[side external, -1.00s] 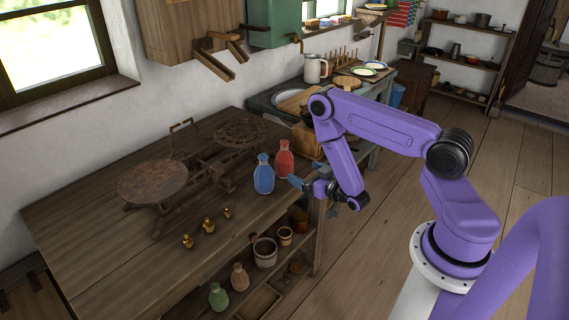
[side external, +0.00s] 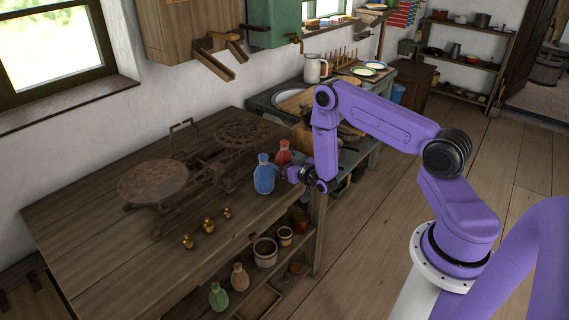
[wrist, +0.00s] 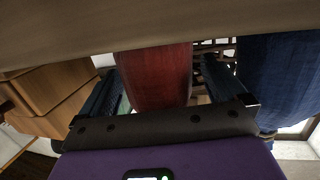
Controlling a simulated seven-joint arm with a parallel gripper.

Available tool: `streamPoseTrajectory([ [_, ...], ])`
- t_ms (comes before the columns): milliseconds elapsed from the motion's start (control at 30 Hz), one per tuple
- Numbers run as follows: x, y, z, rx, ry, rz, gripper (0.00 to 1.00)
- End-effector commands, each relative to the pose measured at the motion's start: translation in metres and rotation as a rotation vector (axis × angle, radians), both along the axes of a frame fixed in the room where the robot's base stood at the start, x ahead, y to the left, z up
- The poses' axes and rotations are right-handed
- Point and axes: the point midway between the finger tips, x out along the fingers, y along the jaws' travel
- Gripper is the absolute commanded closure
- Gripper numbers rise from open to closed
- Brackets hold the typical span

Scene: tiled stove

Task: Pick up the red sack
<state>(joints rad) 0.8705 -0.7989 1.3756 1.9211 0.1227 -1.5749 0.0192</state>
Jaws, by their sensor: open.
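The red sack (side external: 283,151) stands near the right edge of the wooden table, its lower part hidden by my gripper and the blue sack. In the wrist view the red sack (wrist: 155,75) lies between my two fingers, with visible gaps to them. My gripper (side external: 294,173) is open, low at the table's right edge. It also shows in the wrist view (wrist: 162,82), one finger on each side of the red sack. The blue sack (side external: 264,176) stands close to the left of my gripper, slightly tilted; it also shows beside the right finger (wrist: 280,75).
A rusty scale (side external: 190,165) fills the back of the table (side external: 110,255). Small brass weights (side external: 208,226) stand in front of it. A green sack (side external: 218,297) and a brown sack (side external: 240,278) are on the shelf below. A wooden box (wrist: 50,98) shows at left in the wrist view.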

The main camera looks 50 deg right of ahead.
Motion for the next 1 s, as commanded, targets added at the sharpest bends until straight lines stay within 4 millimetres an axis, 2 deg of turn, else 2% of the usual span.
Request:
streamPoseTrajectory([
  [133,0.0121,-0.0028,-0.0017,0.000,-0.001,-0.001,0.02],
  [400,0.0145,-0.0032,-0.0020,0.000,0.000,-0.001,0.02],
  [433,0.0144,-0.0032,-0.0020,0.000,0.000,-0.001,0.05],
  [633,0.0142,-0.0031,-0.0021,0.000,0.001,-0.001,0.70],
  [1000,0.0147,-0.0031,0.0001,0.000,-0.002,0.000,0.71],
])
